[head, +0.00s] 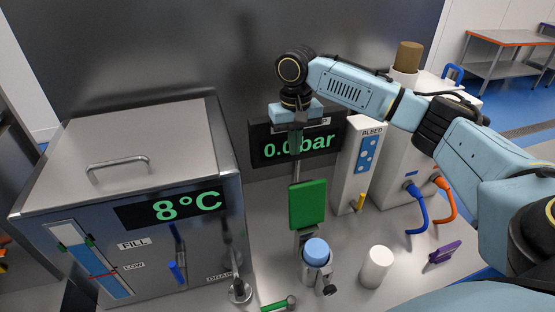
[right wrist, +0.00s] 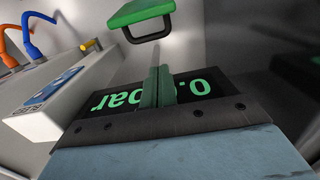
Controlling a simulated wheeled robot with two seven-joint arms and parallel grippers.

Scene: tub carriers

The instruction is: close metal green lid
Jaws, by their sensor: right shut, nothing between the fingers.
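The green lid (head: 307,205) stands raised, roughly upright, above a metal holder (head: 305,240) on the bench. A white cylinder with a blue top (head: 316,252) sits at the holder, in front of the lid. In the right wrist view the lid (right wrist: 140,12) shows at the top, with a dark metal loop at its edge. My right gripper (head: 296,150) points down behind and above the lid, in front of the pressure display. Its fingers (right wrist: 158,88) are together with nothing between them, apart from the lid in the wrist view. My left gripper is out of view.
A display reading bar (head: 270,150) is close behind the right gripper. A steel tank (head: 130,150) stands left. The white BLEED box (head: 358,165) stands right. A white cylinder (head: 376,267), a purple piece (head: 445,252) and a green-handled part (head: 278,304) are on the bench.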

